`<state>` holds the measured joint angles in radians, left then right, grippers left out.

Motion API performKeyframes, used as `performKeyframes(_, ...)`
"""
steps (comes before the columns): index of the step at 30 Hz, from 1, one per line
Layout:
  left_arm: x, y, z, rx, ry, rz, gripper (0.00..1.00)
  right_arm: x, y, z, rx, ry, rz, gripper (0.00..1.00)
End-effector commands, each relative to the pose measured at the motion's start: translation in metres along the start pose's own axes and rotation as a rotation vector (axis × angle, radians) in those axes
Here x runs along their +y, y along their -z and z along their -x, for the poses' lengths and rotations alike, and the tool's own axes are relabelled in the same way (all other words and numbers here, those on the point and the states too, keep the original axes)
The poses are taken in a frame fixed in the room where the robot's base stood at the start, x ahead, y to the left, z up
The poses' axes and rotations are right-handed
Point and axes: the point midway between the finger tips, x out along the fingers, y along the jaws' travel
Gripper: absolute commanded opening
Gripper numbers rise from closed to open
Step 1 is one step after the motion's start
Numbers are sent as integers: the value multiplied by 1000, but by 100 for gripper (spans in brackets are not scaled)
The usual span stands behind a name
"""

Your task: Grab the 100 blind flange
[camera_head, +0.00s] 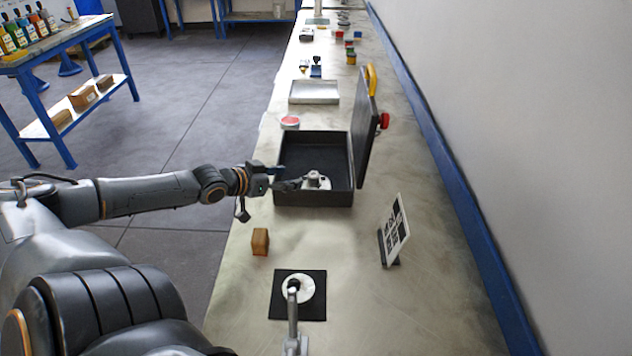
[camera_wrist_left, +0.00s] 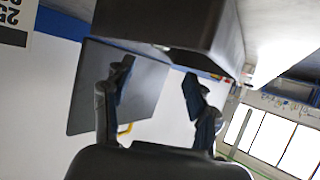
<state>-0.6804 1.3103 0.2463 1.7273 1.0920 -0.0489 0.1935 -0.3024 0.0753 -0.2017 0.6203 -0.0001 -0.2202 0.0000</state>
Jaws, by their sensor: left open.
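An open black case (camera_head: 350,190) stands on the long bench. A pale grey, round part with a raised middle (camera_head: 316,180) sits inside it, near the front wall; it may be the 100 blind flange, but no marking is readable. My left gripper (camera_head: 286,182) is at the case's left side, its fingers pointing right, close to this part. I cannot tell whether they touch. In the left wrist view my left gripper (camera_wrist_left: 155,85) is open, with nothing visible between its fingers. A pale disc (camera_head: 304,288) lies on a black square mat nearer me.
The case's raised lid (camera_head: 366,143) stands on its right side. A brown block (camera_head: 260,241) and a tilted marker board (camera_head: 395,230) stand in front of the case. A red-topped round item (camera_head: 290,122) and a metal tray (camera_head: 314,92) are behind. A wall borders the bench's right.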

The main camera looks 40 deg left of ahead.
Motion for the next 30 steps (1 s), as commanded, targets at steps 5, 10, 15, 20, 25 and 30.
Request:
performKeyframes(5, 0, -2, -19, 4, 0, -2, 57, 3, -3, -20, -1, -4, 1, 52)
performKeyframes(10, -1, -1, -32, 5, 2, 0, 57, 6, -4, -32, -1, -7, 2, 52)
performKeyframes(15, -1, -2, -45, 3, 3, 1, 57, 6, -5, -42, -1, -8, 1, 52)
performKeyframes(20, -1, -1, -53, 2, 1, -1, 57, 6, -5, -50, 0, -8, 1, 52)
performKeyframes(25, -2, 0, -57, 1, 3, -1, 57, 6, -4, -50, 1, -8, 0, 52)
performKeyframes(30, -2, -1, -62, 1, 5, 1, 57, 6, -4, -53, 1, -8, 0, 52)
